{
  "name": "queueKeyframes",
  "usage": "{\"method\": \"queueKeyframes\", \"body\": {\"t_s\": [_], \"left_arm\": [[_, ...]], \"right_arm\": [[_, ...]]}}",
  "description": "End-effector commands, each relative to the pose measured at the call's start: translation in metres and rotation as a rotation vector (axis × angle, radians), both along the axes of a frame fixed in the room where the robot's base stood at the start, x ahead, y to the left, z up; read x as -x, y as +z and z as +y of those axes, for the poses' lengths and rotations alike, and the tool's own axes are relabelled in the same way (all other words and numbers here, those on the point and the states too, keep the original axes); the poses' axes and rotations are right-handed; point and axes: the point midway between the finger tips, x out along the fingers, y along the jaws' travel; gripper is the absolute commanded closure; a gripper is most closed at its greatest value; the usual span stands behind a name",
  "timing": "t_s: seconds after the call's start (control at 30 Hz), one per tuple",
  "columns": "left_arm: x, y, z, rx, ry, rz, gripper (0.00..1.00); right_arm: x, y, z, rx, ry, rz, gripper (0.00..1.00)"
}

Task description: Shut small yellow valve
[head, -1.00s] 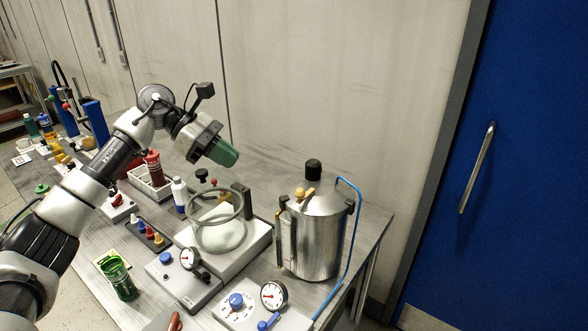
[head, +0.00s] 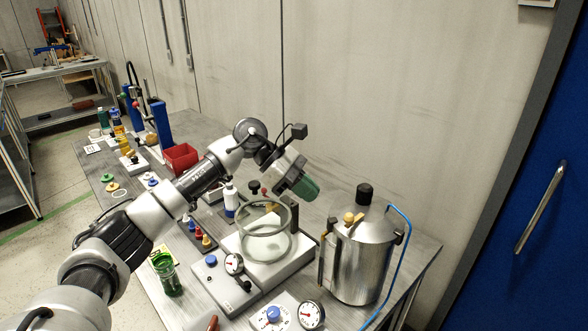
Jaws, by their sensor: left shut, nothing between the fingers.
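A small yellow knob (head: 348,217) sits on the lid of the steel drum (head: 362,262), left of its black cap; I take it to be the small yellow valve. Which way it is turned is too small to tell. My left gripper (head: 306,190) has green fingertips, shut and empty. In the picture it is up and left of the yellow knob, above and behind the glass vessel (head: 264,246), apart from the drum. My right gripper is not in view.
A blue hose (head: 409,225) runs down the drum's right side. Gauges (head: 311,314), a blue knob (head: 273,314), small bottles and a green glass (head: 168,276) stand in front and left. A red bin (head: 181,158) is farther back. The wall is close behind.

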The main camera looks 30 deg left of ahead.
Motion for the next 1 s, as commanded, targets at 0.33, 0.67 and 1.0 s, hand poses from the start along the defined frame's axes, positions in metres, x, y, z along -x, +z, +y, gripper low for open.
{"method": "queueKeyframes", "body": {"t_s": [0.33,0.67,1.0], "left_arm": [[-0.006,-0.025,-0.051,0.001,-0.001,0.002,1.0],[-0.008,-0.033,-0.06,0.0,0.0,-0.001,1.0],[-0.009,-0.034,-0.067,0.001,0.003,-0.001,1.0]], "right_arm": [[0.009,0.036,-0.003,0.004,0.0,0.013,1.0],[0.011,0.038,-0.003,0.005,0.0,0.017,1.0],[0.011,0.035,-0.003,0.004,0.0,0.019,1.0]]}}
